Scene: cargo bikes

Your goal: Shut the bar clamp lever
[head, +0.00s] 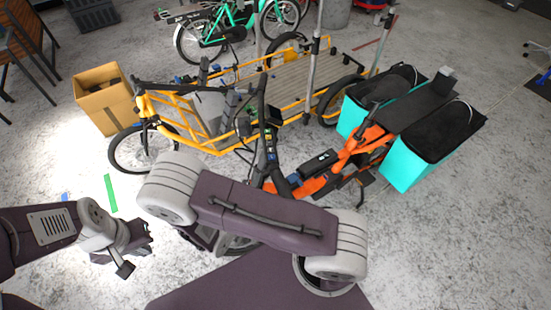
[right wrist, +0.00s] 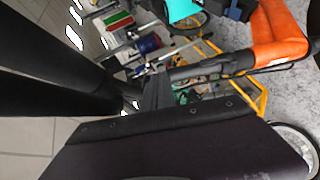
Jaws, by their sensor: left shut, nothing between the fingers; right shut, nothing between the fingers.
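The orange cargo bike (head: 350,150) stands in front of me, its dark handlebar and stem (head: 262,125) rising near the middle of the head view. The bar clamp lever is too small to make out, so its position cannot be told. In the right wrist view, the bike's orange tube (right wrist: 275,40) meets a black tube (right wrist: 212,68). My right gripper (right wrist: 158,92) is shut and empty, close to that black tube; touching or apart cannot be told. My left gripper (head: 140,240) is shut and empty over the floor at the lower left, away from the bike.
A yellow cargo bike (head: 180,115) with a wooden deck stands just behind. Turquoise boxes (head: 408,157) sit on the orange bike's rear. A cardboard box (head: 103,103) is at the left, and a green strip (head: 110,193) lies on the floor.

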